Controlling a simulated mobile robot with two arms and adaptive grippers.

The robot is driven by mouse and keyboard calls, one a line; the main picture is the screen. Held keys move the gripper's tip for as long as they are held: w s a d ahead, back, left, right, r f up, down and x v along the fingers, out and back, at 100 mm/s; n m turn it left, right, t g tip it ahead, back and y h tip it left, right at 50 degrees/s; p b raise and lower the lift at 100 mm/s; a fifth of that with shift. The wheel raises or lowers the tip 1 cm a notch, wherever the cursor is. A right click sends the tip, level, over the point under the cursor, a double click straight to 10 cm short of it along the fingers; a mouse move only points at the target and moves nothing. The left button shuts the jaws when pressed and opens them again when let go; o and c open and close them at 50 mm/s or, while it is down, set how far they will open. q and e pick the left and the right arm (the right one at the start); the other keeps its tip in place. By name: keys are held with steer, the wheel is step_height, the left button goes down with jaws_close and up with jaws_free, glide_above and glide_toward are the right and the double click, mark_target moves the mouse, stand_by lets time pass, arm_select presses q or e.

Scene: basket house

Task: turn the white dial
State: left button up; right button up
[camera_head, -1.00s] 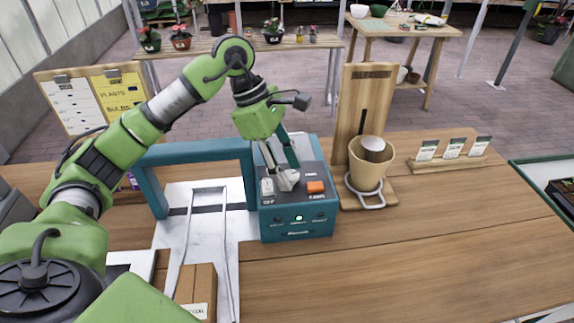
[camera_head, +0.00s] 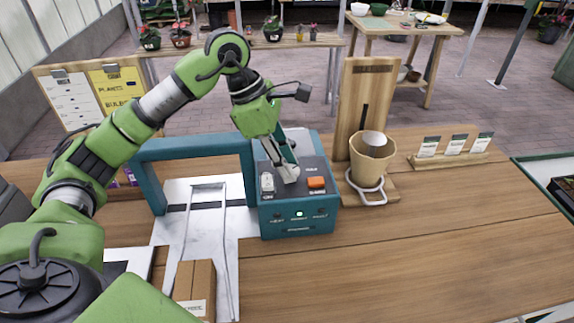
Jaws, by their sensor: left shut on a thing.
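The teal control box (camera_head: 299,221) stands on the wooden table, with a dark top panel. A white switch (camera_head: 267,183) is at the left of the panel and an orange button (camera_head: 316,183) at its right. The white dial (camera_head: 289,174) sits between them, partly hidden by my fingers. My left gripper (camera_head: 287,164) reaches down from above and is shut on the dial. My right gripper is not in view.
A wooden stand with a tan pot (camera_head: 371,161) is just right of the box. A teal frame (camera_head: 150,181) arches over a metal slide at the left. A card holder (camera_head: 450,160) stands farther right. The table's front right is clear.

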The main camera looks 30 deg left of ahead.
arm_select(q)
steer(key=n+t+b, duration=0.1)
steer(key=n, duration=0.1)
steer(key=shift+s+f+n, duration=0.1)
steer(key=shift+n, duration=0.3)
steer(key=n+y+b, duration=0.1)
steer(key=n, duration=0.1)
steer(key=shift+s+d+n+t, duration=0.1)
steer(key=shift+d+n+t, duration=0.05)
steer(key=shift+n+t, duration=0.25)
steer(key=n+y+b, duration=0.1)
steer(key=n, duration=0.1)
steer(key=shift+d+n+t, duration=0.1)
steer(key=shift+n+t, duration=0.2)
steer(key=shift+s+d+n+y+b, duration=0.1)
steer(key=shift+n+y+b, duration=0.55)
steer(key=shift+n, duration=1.15)
